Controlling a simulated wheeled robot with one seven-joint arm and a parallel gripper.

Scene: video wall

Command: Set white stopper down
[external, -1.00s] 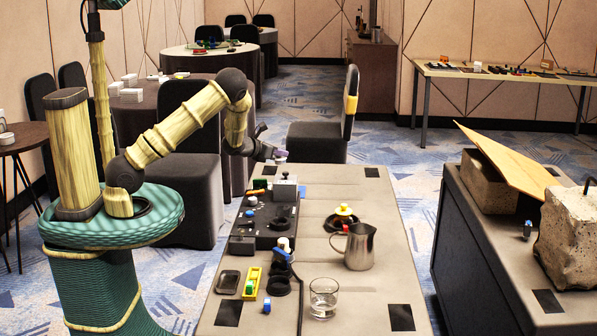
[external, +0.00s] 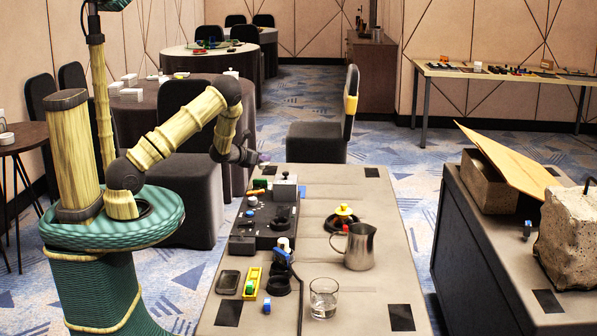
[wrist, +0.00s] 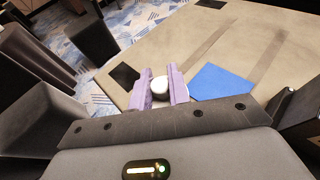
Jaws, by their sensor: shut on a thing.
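My gripper (external: 262,157) is at the far left end of the long grey table (external: 390,200), above or just off its edge in the external view. In the wrist view my gripper (wrist: 162,80) has its two purple fingers shut on a small rounded white stopper (wrist: 160,85). The fingers hide the stopper's sides. The stopper is too small to make out in the external view. I cannot tell how high it is above the tabletop.
A blue sheet (wrist: 222,82) lies right of the fingers. A grey box with a knob (external: 286,190), a black panel (external: 265,222), a yellow-topped lid (external: 343,212), a steel jug (external: 360,247) and a glass (external: 323,298) stand on the table. A chair (external: 318,140) stands beyond.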

